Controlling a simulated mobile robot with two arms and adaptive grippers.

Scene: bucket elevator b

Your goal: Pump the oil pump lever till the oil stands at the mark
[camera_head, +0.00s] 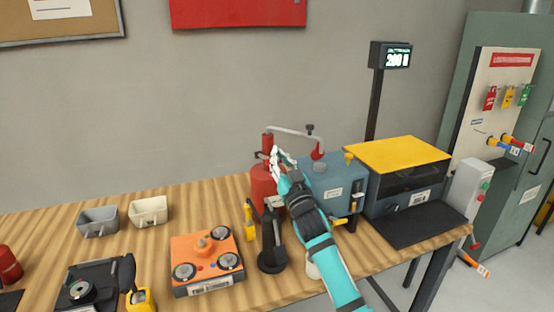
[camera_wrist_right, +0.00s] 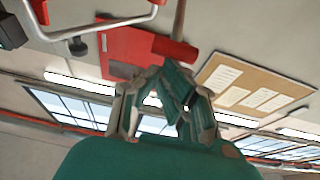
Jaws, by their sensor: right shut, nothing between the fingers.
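A red cylindrical can (camera_head: 262,186), apparently the oil pump, stands at the back of the bench with a red post on top. A grey bent tube (camera_head: 290,131) with a dark knob runs right from it to a red cone (camera_head: 317,151). My right gripper (camera_head: 276,156) is shut and empty in front of the post, hiding part of the can. In the right wrist view my gripper fingers (camera_wrist_right: 165,98) lie close below a red bar (camera_wrist_right: 170,48); contact is unclear. The tube (camera_wrist_right: 95,27) shows there at upper left. I cannot make out the oil mark. My left gripper is not in view.
A blue-grey box (camera_head: 345,188) stands right of the can, next to a yellow-topped machine (camera_head: 398,153). A black stand (camera_head: 271,250) and an orange fixture (camera_head: 206,260) stand in front. Two small bins (camera_head: 98,221) (camera_head: 149,211) are left. A display (camera_head: 397,57) stands behind.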

